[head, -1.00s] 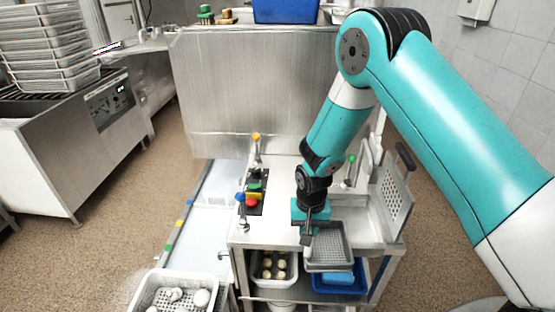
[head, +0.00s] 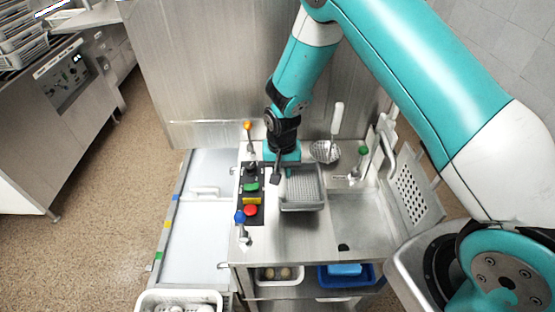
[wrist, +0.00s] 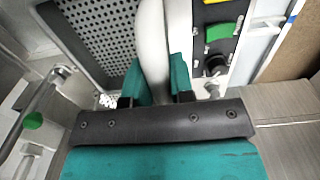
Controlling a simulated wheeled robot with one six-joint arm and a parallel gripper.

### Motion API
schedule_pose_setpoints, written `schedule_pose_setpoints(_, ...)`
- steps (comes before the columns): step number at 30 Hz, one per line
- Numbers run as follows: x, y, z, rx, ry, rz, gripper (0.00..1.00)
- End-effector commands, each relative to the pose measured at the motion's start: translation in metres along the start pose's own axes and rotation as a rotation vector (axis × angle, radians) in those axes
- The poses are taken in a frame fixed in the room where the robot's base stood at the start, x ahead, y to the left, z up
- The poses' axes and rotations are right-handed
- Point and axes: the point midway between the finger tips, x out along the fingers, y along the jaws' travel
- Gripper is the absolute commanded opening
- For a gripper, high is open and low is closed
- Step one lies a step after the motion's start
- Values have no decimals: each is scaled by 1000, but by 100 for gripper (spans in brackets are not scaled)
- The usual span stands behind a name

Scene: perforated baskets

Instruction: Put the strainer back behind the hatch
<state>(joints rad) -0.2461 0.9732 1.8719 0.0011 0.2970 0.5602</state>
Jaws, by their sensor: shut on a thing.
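The strainer is a grey perforated tray (head: 318,201) in the head view. My gripper (head: 279,172) is at its back left corner and shut on its pale handle. In the wrist view the gripper (wrist: 157,88) has its teal fingers on both sides of the handle (wrist: 152,40), and the perforated floor (wrist: 97,35) shows upper left. The strainer appears above the worktop; its exact height is unclear. A perforated panel with a handle, apparently the hatch (head: 414,196), stands tilted open at the right edge, beside a shallow metal recess (head: 360,225).
A control panel (head: 250,203) with coloured buttons lies left of the strainer. A skimmer (head: 325,151) with a white handle stands behind it. Taps with a blue knob (head: 239,217) and a green knob (head: 363,150) stick up. A blue bin (head: 365,280) sits below.

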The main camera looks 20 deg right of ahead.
Motion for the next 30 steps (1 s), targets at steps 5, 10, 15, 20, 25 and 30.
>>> schedule_pose_setpoints(5,8,2,-1,3,0,0,0)
schedule_pose_setpoints(10,20,2,-1,3,1,0,0)
schedule_pose_setpoints(15,32,1,-1,2,1,-1,0)
schedule_pose_setpoints(20,39,0,0,0,1,-1,0)
schedule_pose_setpoints(25,39,0,0,0,1,-1,0)
schedule_pose_setpoints(30,39,0,0,0,1,-1,0)
